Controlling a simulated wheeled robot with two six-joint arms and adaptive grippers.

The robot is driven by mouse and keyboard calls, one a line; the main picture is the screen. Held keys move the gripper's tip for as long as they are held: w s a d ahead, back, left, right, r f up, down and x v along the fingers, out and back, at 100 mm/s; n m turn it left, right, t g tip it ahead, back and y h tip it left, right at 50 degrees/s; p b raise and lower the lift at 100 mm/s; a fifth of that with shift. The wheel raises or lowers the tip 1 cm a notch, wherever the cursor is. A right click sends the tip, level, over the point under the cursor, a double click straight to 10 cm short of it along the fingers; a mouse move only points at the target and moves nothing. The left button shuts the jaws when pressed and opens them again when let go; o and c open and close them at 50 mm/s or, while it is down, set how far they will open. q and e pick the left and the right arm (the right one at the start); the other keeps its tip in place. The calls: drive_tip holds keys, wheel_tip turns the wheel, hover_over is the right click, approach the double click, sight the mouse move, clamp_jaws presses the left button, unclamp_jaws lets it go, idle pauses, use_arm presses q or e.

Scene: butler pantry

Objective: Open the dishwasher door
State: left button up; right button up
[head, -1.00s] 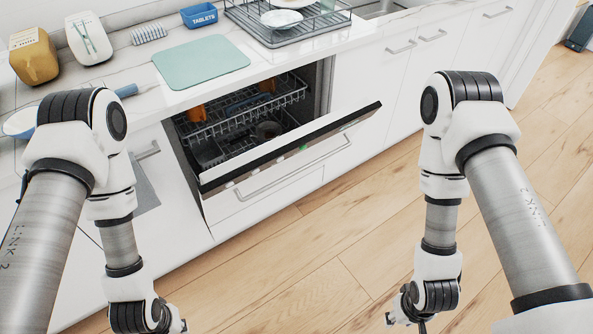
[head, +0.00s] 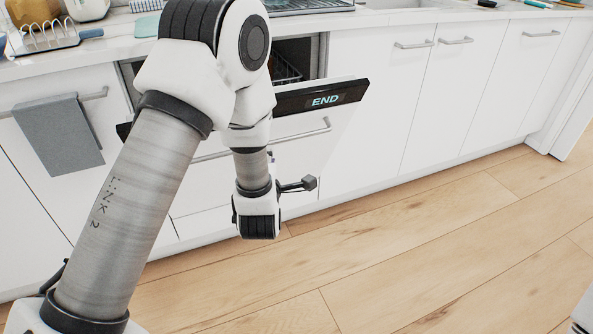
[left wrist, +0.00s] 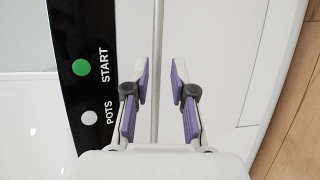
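The dishwasher door (head: 335,118) is partly open and tilted outward, showing a dark gap with part of a rack (head: 285,67) above it. Its black top strip reads END in the head view and carries START and POTS buttons (left wrist: 80,68) in the left wrist view. The bar handle (head: 300,135) runs across the door front. My left arm covers the door's middle. In the left wrist view my left gripper (left wrist: 159,82) is open, with the handle bar (left wrist: 158,30) between its two fingers and gaps on both sides. The head view hides its fingers. My right gripper is out of view.
White cabinets (head: 455,90) with bar handles stand right of the dishwasher. A grey towel (head: 58,130) hangs on a handle to the left. The counter (head: 110,45) runs above, holding a rack near the left end. Wooden floor (head: 420,245) in front is clear.

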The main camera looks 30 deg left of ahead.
use_arm(q)
drive_tip(key=x, duration=0.7)
drive_tip(key=shift+w+r+b, duration=0.1)
drive_tip(key=shift+w+b, duration=0.3)
clamp_jaws()
